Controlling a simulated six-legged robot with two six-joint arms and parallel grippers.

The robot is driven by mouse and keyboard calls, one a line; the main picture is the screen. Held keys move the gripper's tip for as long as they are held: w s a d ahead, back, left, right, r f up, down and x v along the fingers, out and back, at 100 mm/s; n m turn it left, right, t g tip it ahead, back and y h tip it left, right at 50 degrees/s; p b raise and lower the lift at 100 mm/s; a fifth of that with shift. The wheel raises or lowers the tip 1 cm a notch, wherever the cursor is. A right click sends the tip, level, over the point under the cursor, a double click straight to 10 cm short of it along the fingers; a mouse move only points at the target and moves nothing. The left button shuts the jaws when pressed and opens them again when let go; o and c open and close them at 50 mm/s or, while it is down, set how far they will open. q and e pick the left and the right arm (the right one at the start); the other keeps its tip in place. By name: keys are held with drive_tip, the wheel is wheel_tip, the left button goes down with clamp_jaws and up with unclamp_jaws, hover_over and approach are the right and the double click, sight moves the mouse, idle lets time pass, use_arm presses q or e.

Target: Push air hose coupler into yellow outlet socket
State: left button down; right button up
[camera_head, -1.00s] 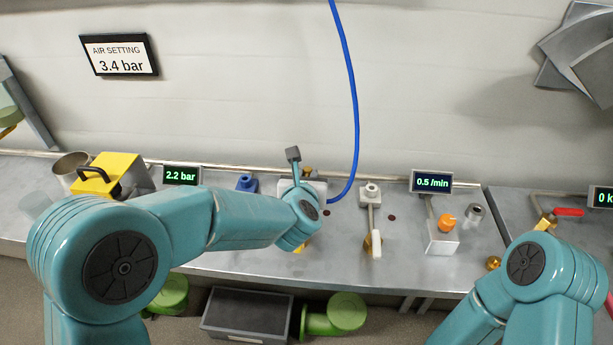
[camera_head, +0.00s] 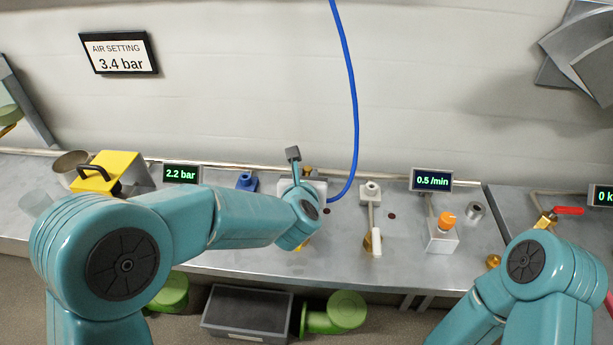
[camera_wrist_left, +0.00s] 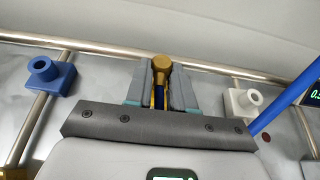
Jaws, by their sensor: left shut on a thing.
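My left gripper (camera_head: 306,188) is over the middle of the bench, mostly behind my wrist in the head view. In the left wrist view its fingers (camera_wrist_left: 160,88) are shut on a brass air hose coupler (camera_wrist_left: 161,64), whose round end sticks out beyond them. The blue hose (camera_head: 351,110) hangs from above and curves in behind that gripper. The yellow outlet socket is not clearly seen; a little yellow shows under my wrist. I cannot tell whether coupler and socket touch. My right gripper is out of view.
A blue socket (camera_head: 246,182) stands left of my gripper and a white socket (camera_head: 370,192) right of it. A valve with a pale handle (camera_head: 376,242) and an orange-knobbed box (camera_head: 442,238) stand farther right. A rail runs along the wall.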

use_arm(q)
drive_tip(key=c, duration=0.9)
unclamp_jaws()
drive_tip(key=v, duration=1.6)
drive_tip(key=shift+s+b, duration=0.2)
drive_tip(key=shift+b, duration=0.1)
